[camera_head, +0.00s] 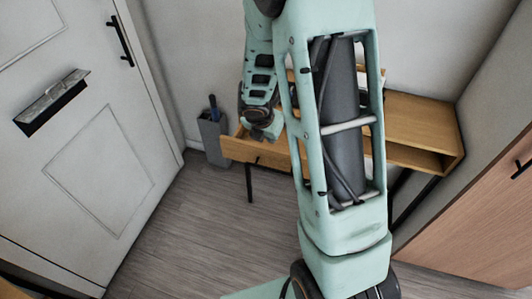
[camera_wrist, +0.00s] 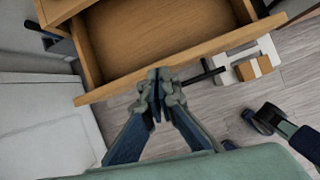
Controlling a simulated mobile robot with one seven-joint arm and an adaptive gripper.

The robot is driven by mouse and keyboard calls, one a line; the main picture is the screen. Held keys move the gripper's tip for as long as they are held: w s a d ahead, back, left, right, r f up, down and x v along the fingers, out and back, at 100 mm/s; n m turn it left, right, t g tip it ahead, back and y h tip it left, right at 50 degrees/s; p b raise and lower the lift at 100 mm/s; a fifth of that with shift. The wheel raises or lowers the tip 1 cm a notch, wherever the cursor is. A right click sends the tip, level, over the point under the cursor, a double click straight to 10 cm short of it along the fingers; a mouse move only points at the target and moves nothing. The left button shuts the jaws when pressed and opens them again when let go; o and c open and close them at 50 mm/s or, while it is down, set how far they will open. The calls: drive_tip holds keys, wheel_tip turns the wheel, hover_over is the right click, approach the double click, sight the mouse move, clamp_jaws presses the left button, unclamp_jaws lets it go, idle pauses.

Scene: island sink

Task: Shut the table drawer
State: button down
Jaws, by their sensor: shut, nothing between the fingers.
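The light wooden table (camera_head: 425,118) stands against the back wall, partly hidden behind my arm in the head view. Its drawer (camera_head: 240,150) is pulled out at the table's left part. In the wrist view the open drawer (camera_wrist: 115,90) shows its front panel running across the picture and a bare inside; no contents show. My gripper (camera_wrist: 157,74) is shut and empty, with its fingertips at the middle of the drawer front. I cannot tell whether they touch it. In the head view my arm hides the fingertips.
A grey bin (camera_head: 213,138) with a blue item stands left of the drawer. A white door (camera_head: 90,130) is at left and a wooden cabinet (camera_head: 480,215) at right. Dark shoes (camera_wrist: 275,120) lie on the floor in the wrist view. Floor left of my arm is clear.

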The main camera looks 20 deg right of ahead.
drive_tip(key=shift+n+g+y, duration=0.3)
drive_tip(key=shift+n+g, duration=0.1)
drive_tip(key=shift+n, duration=0.5)
drive_tip(key=f+b, duration=0.1)
drive_tip(key=f, duration=0.3)
drive_tip(key=f+b, duration=0.2)
drive_tip(key=f, duration=0.2)
drive_tip(key=d+f+b, duration=0.1)
drive_tip(key=f+b, duration=0.1)
drive_tip(key=f, duration=0.3)
drive_tip(key=shift+s, duration=0.2)
drive_tip(key=shift+d, duration=0.1)
drive_tip(key=shift+w+r, duration=0.1)
drive_tip(key=shift+r, duration=0.05)
